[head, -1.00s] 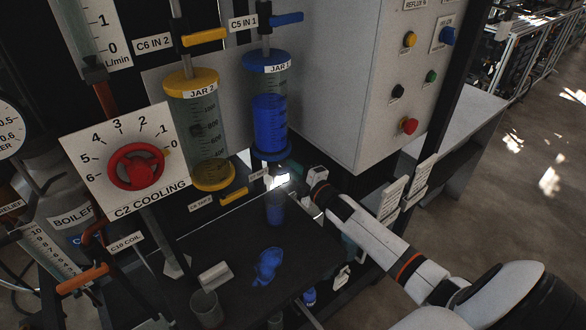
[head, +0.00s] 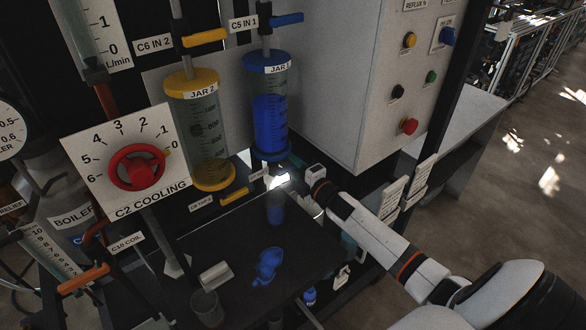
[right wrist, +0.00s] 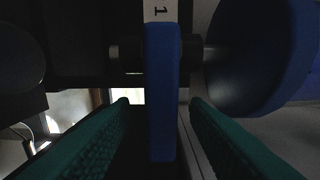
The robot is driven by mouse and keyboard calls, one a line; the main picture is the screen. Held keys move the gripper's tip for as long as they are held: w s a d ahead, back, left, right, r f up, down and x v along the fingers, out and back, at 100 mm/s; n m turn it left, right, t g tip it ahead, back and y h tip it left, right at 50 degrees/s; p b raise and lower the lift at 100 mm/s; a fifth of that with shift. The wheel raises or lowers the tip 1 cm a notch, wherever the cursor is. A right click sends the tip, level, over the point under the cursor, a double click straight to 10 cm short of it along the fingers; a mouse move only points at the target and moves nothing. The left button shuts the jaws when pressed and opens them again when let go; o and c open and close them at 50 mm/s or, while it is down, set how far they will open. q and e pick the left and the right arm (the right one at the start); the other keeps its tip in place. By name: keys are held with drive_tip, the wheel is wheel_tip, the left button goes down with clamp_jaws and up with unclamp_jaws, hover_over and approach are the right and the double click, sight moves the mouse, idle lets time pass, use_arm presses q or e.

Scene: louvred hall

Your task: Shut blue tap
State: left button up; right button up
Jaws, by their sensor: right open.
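The blue tap's flat lever (right wrist: 162,90) stands upright in the right wrist view, with a label ending in 1 above it. My right gripper (right wrist: 160,104) is open, its green fingers on either side of the lever with gaps showing. In the head view my right gripper (head: 298,180) is below the blue-capped JAR 1 (head: 269,120), and the blue lever is not clearly visible there. JAR 1 holds blue liquid. A beaker (head: 275,208) with blue in it stands beneath. My left gripper is not in view.
Blue liquid (head: 267,265) lies spilled on the dark tray (head: 225,240). JAR 2 (head: 205,130) with yellow caps and a yellow lever (head: 234,195) stand left. A grey control box (head: 340,90) rises behind my right arm. Another blue lever (head: 287,19) is above.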

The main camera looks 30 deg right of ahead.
drive_tip(key=shift+s+p, duration=0.3)
drive_tip(key=shift+s, duration=0.05)
drive_tip(key=s+p, duration=0.2)
drive_tip(key=s, duration=0.4)
drive_tip(key=shift+s+d+p, duration=0.15)
drive_tip(key=shift+d+p, duration=0.1)
drive_tip(key=shift+p, duration=0.05)
drive_tip(key=s+d+b, duration=0.1)
drive_tip(key=s+b, duration=0.1)
drive_tip(key=s, duration=1)
